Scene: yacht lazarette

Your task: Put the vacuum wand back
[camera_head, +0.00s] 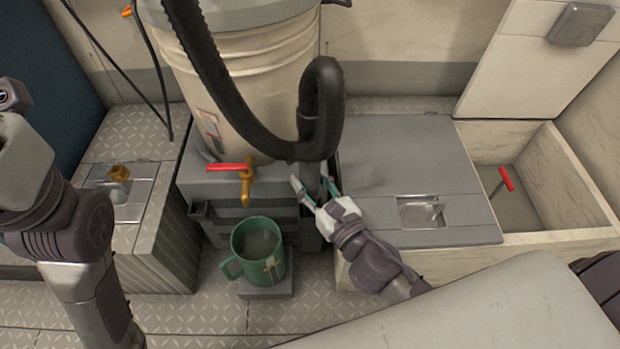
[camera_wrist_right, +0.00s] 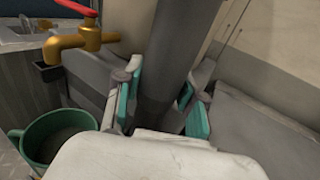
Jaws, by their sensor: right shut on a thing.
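My right gripper (camera_head: 311,190) is between the grey box under the cream drum and the closed grey locker lid. In the right wrist view its teal-padded fingers (camera_wrist_right: 158,100) stand on both sides of a dark grey tube, the vacuum wand (camera_wrist_right: 173,60). They are shut on it. In the head view the wand is mostly hidden behind the gripper and the thick black hose (camera_head: 328,105), which loops down from the drum to just above the fingers. The wand's lower end is hidden. My left arm is at the left edge; its gripper is not visible.
A brass tap (camera_head: 246,185) with a red handle and a green mug (camera_head: 258,250) are left of my right gripper. The cream drum (camera_head: 245,75) stands behind. The locker lid (camera_head: 405,160) is clear. An open bin (camera_head: 530,190) at right holds a red-handled item (camera_head: 506,179).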

